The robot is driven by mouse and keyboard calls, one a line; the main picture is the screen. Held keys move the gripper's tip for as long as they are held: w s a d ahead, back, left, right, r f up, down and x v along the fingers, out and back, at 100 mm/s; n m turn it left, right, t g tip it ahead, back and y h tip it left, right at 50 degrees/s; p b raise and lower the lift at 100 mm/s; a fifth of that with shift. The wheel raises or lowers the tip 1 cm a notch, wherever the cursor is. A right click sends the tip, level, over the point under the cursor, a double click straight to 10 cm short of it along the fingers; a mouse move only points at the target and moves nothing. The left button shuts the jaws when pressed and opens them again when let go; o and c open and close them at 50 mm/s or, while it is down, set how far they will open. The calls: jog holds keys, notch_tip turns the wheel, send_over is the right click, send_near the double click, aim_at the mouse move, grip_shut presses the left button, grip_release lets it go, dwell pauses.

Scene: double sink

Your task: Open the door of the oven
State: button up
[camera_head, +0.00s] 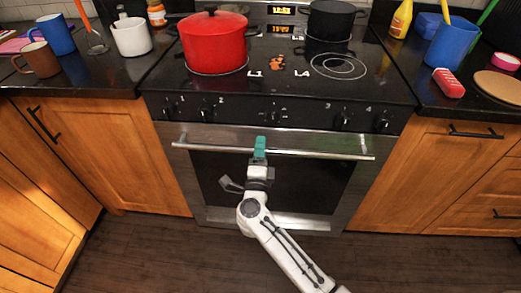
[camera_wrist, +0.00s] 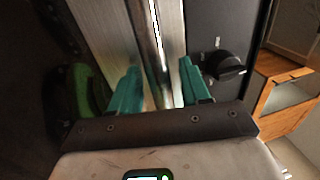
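The oven door (camera_head: 325,185) is shut, with a dark glass window in a steel frame. Its long horizontal steel handle (camera_head: 320,154) runs across the top of the door. My gripper (camera_head: 260,146) is at the handle, a little left of its middle, with teal fingers overlapping the bar. In the wrist view, the two teal fingers of my gripper (camera_wrist: 161,85) stand apart, and the handle (camera_wrist: 153,45) runs between them. Gaps show beside the bar; contact with the fingers is not clear.
Control knobs (camera_head: 344,121) line the panel just above the handle; one knob (camera_wrist: 224,66) shows close to the right finger. A red pot (camera_head: 214,45) and a black pot (camera_head: 331,20) stand on the stove. Wooden cabinets (camera_head: 112,155) flank the oven. The floor ahead is clear.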

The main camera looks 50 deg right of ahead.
grip_shut()
jog(key=shift+a+f, duration=0.15)
dwell(0.4)
